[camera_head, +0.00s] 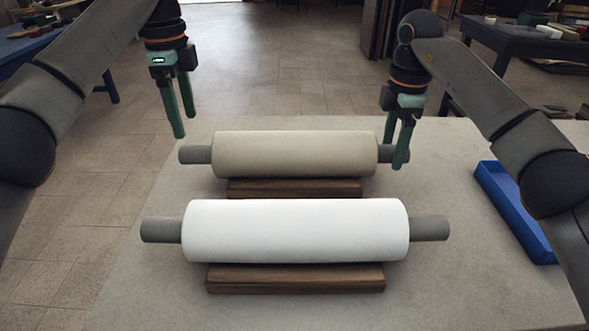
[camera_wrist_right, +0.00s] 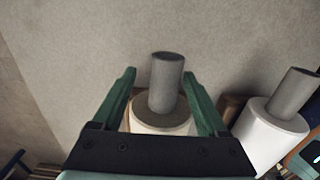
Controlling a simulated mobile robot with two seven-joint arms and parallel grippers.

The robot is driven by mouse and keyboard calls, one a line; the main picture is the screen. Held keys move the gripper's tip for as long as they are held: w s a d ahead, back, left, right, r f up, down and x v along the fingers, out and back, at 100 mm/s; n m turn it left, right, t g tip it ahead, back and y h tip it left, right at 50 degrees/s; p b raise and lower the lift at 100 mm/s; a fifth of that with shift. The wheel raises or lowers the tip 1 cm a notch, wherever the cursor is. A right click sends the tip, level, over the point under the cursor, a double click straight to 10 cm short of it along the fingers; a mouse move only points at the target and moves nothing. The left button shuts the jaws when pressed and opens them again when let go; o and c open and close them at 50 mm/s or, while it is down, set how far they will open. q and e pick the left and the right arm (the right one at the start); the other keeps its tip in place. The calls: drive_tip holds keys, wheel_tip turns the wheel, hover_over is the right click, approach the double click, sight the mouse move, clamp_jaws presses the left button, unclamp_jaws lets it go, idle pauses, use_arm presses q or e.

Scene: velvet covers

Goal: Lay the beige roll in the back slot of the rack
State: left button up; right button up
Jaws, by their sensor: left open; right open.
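The beige roll (camera_head: 295,154) lies crosswise at the back of the table, with a grey core sticking out at both ends. A dark wooden piece (camera_head: 295,189) shows under its front; I cannot tell whether this is the rack's back slot. My right gripper (camera_head: 394,153) is open, its fingers on either side of the right core end. In the right wrist view the grey core (camera_wrist_right: 166,84) stands between the open fingers (camera_wrist_right: 158,75). My left gripper (camera_head: 183,126) is open and empty, above the left core end and apart from it.
A white roll (camera_head: 295,231) with grey core ends lies parallel in front, above another wooden piece (camera_head: 295,279). A blue tray (camera_head: 512,212) stands at the right of the table (camera_head: 450,285). The table's left edge is clear.

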use_arm(q)
wheel_tip(320, 180, up, 3)
use_arm(e)
wheel_tip(320, 180, up, 12)
idle(0.7)
idle(0.4)
